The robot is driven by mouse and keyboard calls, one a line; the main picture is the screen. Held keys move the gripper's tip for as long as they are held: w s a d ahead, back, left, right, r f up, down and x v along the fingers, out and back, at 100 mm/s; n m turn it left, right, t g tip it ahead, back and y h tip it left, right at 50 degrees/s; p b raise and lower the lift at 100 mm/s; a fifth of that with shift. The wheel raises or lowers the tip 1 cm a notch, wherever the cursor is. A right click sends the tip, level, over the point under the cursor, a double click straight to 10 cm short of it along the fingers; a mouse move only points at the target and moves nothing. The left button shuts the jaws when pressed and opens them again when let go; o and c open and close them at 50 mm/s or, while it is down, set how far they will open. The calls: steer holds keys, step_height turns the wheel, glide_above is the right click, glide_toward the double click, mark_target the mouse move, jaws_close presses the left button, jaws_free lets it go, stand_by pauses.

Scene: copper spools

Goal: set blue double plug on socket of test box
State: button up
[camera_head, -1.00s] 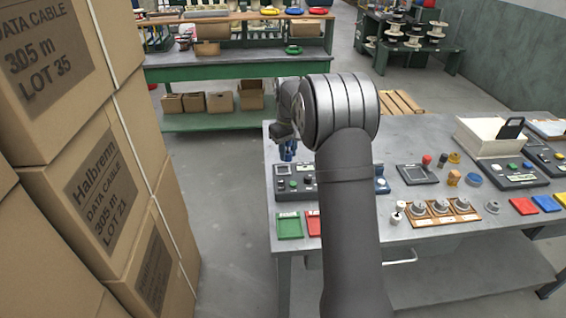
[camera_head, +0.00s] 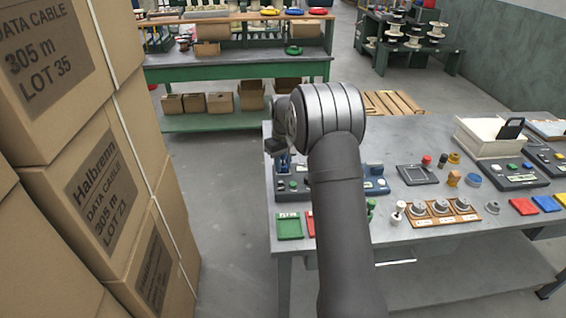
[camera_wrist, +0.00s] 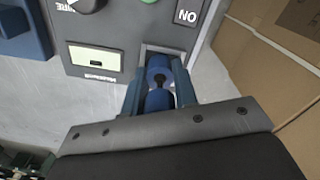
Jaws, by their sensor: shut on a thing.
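The blue double plug (camera_wrist: 158,84) shows in the wrist view as two rounded blue parts between my fingers. My gripper (camera_wrist: 161,92) is shut on it. The plug lies over the recessed socket (camera_wrist: 160,50) at the edge of the grey test box (camera_wrist: 123,66). I cannot tell whether it is seated or just above, as the plug and fingers cover most of the socket. In the head view my gripper (camera_head: 283,165) is low at the back left of the test box (camera_head: 295,190), and the plug cannot be made out apart from the fingers there.
A blue block (camera_wrist: 22,32) stands near the box in the wrist view. Green (camera_head: 289,227) and red trays lie in front of the test box. My arm hides part of the bench (camera_head: 410,140). Stacked cable cartons (camera_head: 100,190) stand at the left.

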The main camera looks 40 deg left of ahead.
steer(key=shift+d+f, duration=0.1)
steer(key=shift+f, duration=0.35)
steer(key=o, duration=1)
steer(key=shift+f, duration=0.15)
steer(key=shift+s, duration=0.2)
steer(key=r, duration=1.3)
steer(key=shift+w+r, duration=0.2)
steer(key=shift+r, duration=0.15)
step_height(320, 180, down, 12)
steer(key=shift+f, duration=0.2)
